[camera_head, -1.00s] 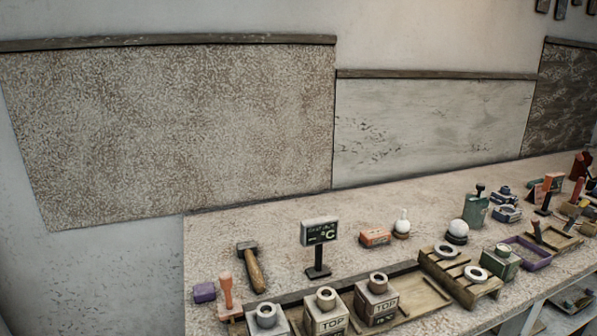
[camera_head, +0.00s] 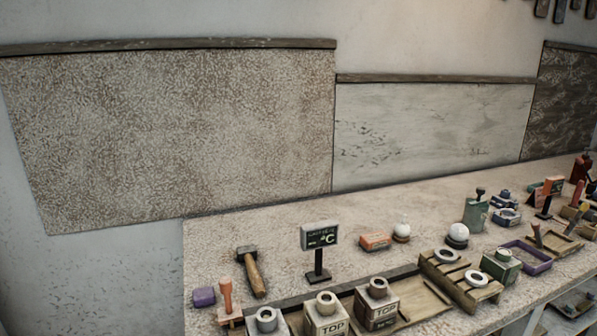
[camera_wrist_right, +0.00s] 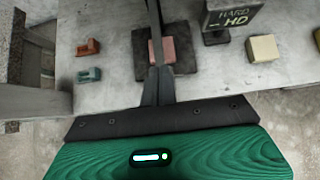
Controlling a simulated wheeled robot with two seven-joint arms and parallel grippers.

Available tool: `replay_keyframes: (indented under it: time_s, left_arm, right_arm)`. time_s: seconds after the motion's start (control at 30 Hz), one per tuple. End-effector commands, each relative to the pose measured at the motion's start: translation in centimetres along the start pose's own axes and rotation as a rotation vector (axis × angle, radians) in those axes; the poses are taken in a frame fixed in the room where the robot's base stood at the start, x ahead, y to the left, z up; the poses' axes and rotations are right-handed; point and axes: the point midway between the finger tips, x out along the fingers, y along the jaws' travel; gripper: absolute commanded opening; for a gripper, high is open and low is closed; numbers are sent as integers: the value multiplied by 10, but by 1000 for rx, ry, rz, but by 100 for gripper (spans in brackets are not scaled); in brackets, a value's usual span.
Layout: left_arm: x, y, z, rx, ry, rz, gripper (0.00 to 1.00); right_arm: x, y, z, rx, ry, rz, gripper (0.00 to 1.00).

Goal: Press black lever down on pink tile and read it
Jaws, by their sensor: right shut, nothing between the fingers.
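The pink tile (camera_wrist_right: 170,49) lies on a dark square plate (camera_wrist_right: 186,58) in the right wrist view. A long black bar (camera_wrist_right: 154,22), seemingly the lever, runs from the top edge down across the tile. My right gripper (camera_wrist_right: 158,74) is shut and empty, its fingertips near the bar's lower end. I cannot tell whether they touch it. A dark display (camera_wrist_right: 236,19) right of the tile reads "HARD" above a dash and "HD". My left gripper is not in view. I cannot make out the tile or lever in the head view.
In the right wrist view, red (camera_wrist_right: 88,47) and teal (camera_wrist_right: 89,75) blocks lie left and a cream block (camera_wrist_right: 263,48) right. The head view shows a bench with a hammer (camera_head: 254,273), a °C display (camera_head: 319,236), stamped blocks (camera_head: 326,317) and a purple tray (camera_head: 530,258).

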Motion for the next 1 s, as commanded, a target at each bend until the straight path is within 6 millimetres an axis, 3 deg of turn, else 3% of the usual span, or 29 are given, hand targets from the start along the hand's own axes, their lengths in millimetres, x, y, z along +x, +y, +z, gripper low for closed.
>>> replay_keyframes:
  time_s: [1.0]
  left_arm:
    - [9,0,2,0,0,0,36]
  right_arm:
    - [12,0,-13,1,0,0,0]
